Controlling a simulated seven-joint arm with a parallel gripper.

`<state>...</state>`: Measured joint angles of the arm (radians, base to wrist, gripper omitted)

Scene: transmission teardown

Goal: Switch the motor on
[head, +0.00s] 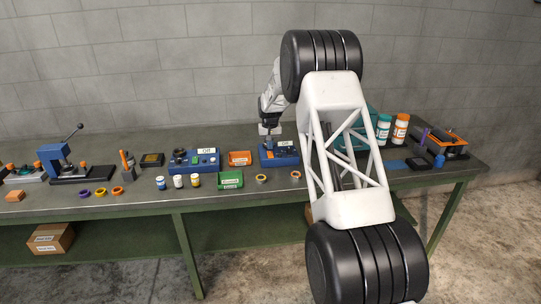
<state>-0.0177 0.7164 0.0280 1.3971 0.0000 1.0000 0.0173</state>
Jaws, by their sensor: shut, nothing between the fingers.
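Two blue units with small white signs stand on the green bench. The left blue unit (180,164) has a sign that seems to read "Off" and a row of small buttons or lamps on its front. The right blue unit (267,161) has a similar sign, too small to read surely, and orange parts on it. I cannot tell which one drives the motor. My gripper (268,138) is shut and empty, pointing down just over the right unit. Whether its tips touch the unit is too small to tell.
My arm link hides part of the bench right of the right unit. Small jars (178,181) stand in front of the left unit.

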